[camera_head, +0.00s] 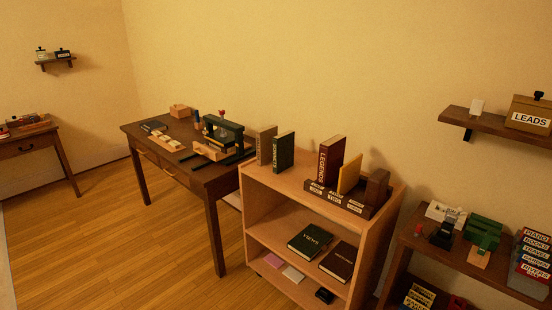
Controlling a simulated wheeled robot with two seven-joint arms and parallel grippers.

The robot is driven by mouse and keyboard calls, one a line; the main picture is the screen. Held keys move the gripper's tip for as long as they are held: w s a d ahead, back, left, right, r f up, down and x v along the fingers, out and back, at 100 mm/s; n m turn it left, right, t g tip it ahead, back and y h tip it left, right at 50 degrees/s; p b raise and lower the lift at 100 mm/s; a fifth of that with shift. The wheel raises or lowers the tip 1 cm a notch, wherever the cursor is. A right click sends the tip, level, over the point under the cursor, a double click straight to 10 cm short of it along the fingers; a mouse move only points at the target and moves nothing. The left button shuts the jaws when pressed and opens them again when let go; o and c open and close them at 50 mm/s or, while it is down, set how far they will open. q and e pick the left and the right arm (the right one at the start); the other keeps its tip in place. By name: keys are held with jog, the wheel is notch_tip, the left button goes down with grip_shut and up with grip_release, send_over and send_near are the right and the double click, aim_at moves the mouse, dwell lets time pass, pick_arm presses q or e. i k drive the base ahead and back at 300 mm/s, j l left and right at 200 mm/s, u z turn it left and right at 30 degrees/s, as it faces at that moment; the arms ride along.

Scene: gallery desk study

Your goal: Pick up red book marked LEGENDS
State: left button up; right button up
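The red book marked LEGENDS (330,160) stands upright on top of the wooden shelf unit (262,181), with its lettered spine showing. It stands in or just behind a dark labelled rack (338,199); I cannot tell exactly how its foot sits. A tan book (349,175) leans beside it on the right, with a dark brown block or book (377,187) further right. Neither of my grippers is in view.
A grey-brown book (266,145) and a green book (284,151) stand to the left on the same top. Dark books (310,240) lie on the shelf below. A dark desk (205,178) adjoins on the left. A low shelf (455,255) with several items stands right. Wooden floor (110,235) is open at left.

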aim_at(330, 159)
jog(key=i+j, duration=0.55)
jog(key=i+j+z, duration=0.1)
jog(key=z, duration=0.35)
jog(key=j+z, duration=0.2)
jog(key=z, duration=0.3)
jog(key=j+z, duration=0.2)
jog(key=z, duration=0.25)
jog(key=i, duration=0.05)
